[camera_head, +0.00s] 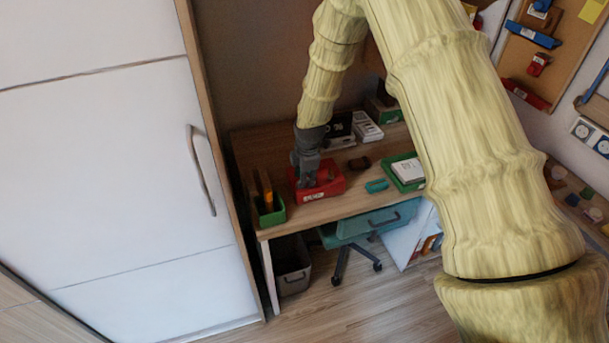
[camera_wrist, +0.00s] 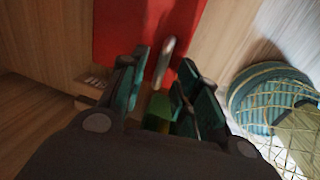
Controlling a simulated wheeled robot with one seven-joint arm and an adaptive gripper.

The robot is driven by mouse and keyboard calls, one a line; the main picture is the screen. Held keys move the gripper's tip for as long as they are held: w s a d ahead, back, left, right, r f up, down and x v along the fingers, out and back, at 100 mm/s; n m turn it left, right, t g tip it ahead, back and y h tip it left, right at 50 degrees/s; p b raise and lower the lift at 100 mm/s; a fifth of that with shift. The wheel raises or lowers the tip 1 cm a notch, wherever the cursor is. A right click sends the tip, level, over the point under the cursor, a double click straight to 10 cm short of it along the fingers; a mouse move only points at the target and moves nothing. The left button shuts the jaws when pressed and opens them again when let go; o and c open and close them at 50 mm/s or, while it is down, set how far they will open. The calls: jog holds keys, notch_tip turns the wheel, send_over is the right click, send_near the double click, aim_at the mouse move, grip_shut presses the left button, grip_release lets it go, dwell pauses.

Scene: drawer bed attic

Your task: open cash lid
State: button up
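The red cash box (camera_head: 320,182) sits on the wooden desk, near its front left part. My gripper (camera_head: 304,180) reaches down to the left part of the box and hides some of it. In the wrist view the red lid (camera_wrist: 125,30) fills the upper middle. A shiny metal handle (camera_wrist: 166,58) stands up at the lid, between my gripper's (camera_wrist: 165,80) two dark green fingers. The fingers are apart, with gaps to the handle. The lid looks shut, though my gripper hides part of the box.
A green pencil holder (camera_head: 269,210) stands left of the box on the desk (camera_head: 310,212). A teal stapler-like object (camera_head: 376,186), a dark object (camera_head: 359,163) and a green tray (camera_head: 390,172) lie to the right. A white wardrobe (camera_head: 120,150) stands close on the left.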

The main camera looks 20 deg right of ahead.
jog(key=shift+c, duration=0.5)
grip_shut()
